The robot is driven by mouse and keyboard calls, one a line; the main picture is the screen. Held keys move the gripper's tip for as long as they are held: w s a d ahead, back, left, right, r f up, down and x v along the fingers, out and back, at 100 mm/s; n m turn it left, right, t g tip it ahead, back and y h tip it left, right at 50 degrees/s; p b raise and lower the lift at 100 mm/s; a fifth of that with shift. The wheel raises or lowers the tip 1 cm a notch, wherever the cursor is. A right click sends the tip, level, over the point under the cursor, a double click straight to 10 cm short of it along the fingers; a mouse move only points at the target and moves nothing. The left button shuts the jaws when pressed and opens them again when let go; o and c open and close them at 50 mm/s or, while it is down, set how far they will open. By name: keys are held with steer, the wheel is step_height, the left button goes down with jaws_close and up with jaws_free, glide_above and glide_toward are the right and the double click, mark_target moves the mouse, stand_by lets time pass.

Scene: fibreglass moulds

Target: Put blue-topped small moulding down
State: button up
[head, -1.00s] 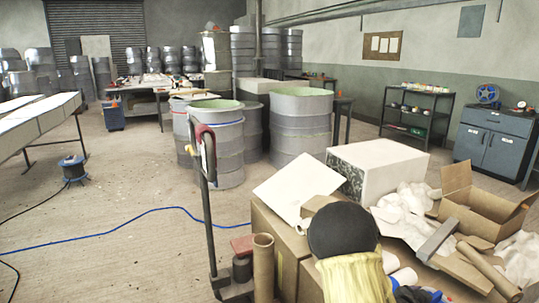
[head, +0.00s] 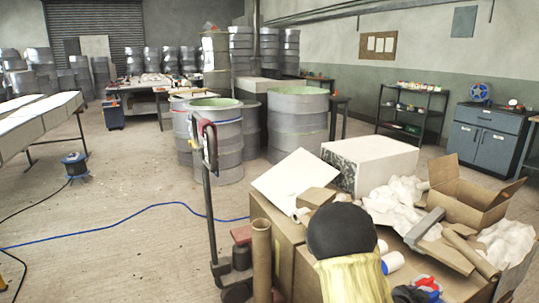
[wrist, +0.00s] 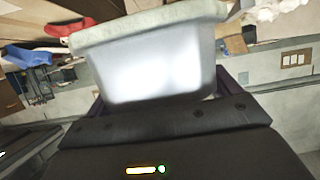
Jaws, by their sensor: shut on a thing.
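In the wrist view a small pale moulding (wrist: 150,65), shaped like a tub with a light greenish-grey rim, fills the upper middle. My gripper (wrist: 158,96) is shut on it; the dark gripper body lies below and the fingers are mostly hidden by the moulding. The rim faces the top of the picture and the moulding's inside cannot be seen. No blue top shows clearly. In the head view I cannot make out the gripper or the moulding.
Cardboard boxes (head: 278,232), an open carton (head: 475,198), white wrapping, a grey bar and tubes crowd the near right. A white block (head: 370,165) lies behind. The floor at left is open, crossed by a blue cable (head: 120,218).

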steer(key=shift+a+f, duration=0.1)
steer(key=shift+a, duration=0.1)
steer(key=w+a+f+n+t+y, duration=0.4)
steer(key=w+a+f, duration=0.15)
steer(key=a, duration=0.25)
steer(key=w+a+f+n+t+y, duration=0.3)
steer(key=w+a+f+n, duration=0.25)
steer(key=a, duration=0.25)
steer(key=s+a+f+n+t+y, duration=0.1)
steer(key=a+f+n+y, duration=0.4)
steer(key=a+f, duration=0.6)
step_height(320, 180, down, 8)
steer(key=a+r+m+b, duration=0.1)
steer(key=a+b, duration=0.1)
steer(key=b, duration=0.8)
steer(key=s+r+p, duration=0.2)
steer(key=r+p, duration=1.4)
steer(key=r, duration=0.1)
steer(key=s+r+p, duration=0.2)
steer(key=r+p, duration=1.4)
steer(key=r, duration=0.1)
steer(key=shift+s+d+r+p, duration=0.2)
steer(key=shift+r+p, duration=0.1)
steer(key=shift+p, duration=0.1)
